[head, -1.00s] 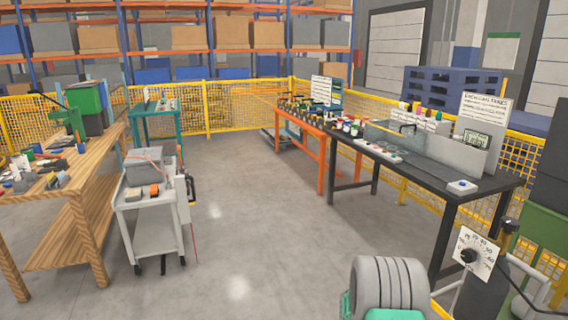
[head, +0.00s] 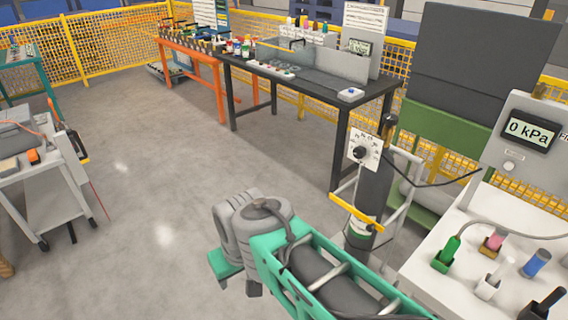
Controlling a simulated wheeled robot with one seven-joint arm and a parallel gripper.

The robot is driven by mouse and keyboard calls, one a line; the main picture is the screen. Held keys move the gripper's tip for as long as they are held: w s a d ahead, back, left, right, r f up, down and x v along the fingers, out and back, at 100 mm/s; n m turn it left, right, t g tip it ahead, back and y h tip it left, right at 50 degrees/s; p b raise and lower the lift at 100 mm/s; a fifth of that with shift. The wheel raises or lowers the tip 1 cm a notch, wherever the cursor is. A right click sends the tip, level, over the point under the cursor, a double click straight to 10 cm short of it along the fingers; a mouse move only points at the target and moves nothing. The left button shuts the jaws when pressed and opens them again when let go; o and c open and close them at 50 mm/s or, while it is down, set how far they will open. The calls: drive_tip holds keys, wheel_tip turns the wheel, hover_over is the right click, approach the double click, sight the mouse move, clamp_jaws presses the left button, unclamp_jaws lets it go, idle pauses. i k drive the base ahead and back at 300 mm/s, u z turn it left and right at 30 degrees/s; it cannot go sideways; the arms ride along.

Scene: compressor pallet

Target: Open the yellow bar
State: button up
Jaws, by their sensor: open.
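The yellow bar (head: 356,212) runs slantwise across the front of a dark upright cylinder (head: 373,185) right of the picture's middle. Its left end is higher than its right end. It appears to span a grey metal frame (head: 408,190) around the cylinder, and I cannot tell how its ends are fastened. A white dial plate with a black knob (head: 360,152) sits above the bar. My gripper is not in view.
A white bench (head: 440,270) with several coloured handles and a 0 kPa display (head: 530,130) is at right. A black table (head: 330,85) is behind. Floor (head: 170,190) is clear at left.

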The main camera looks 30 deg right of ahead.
sight(372, 224)
drive_tip(key=z, duration=1.6)
drive_tip(key=k, duration=0.55)
drive_tip(key=u, duration=0.65)
drive_tip(key=i, duration=0.95)
drive_tip(key=u, duration=0.95)
